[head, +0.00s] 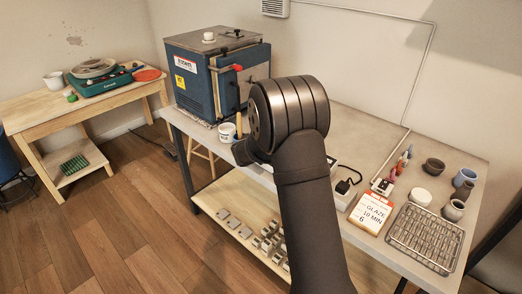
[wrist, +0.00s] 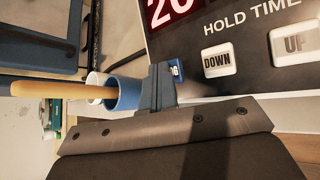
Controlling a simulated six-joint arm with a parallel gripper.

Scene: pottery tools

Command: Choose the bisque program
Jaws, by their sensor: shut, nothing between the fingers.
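A dark controller panel (wrist: 215,85) fills the upper right of the wrist view. It has red digits (wrist: 172,10) that seem to read 20, cut off by the top edge, a HOLD TIME label, a white DOWN button (wrist: 217,60) and a white UP button (wrist: 293,43). My gripper (wrist: 160,78) is shut and empty, its tips by the panel's left edge, near a small blue part (wrist: 176,70). I cannot tell whether they touch. No bisque label shows. In the head view my arm hides the gripper tips and most of the panel.
A blue kiln (head: 240,88) stands at the table's back left. A blue cup (wrist: 128,92) with a wooden handle is left of my fingers.

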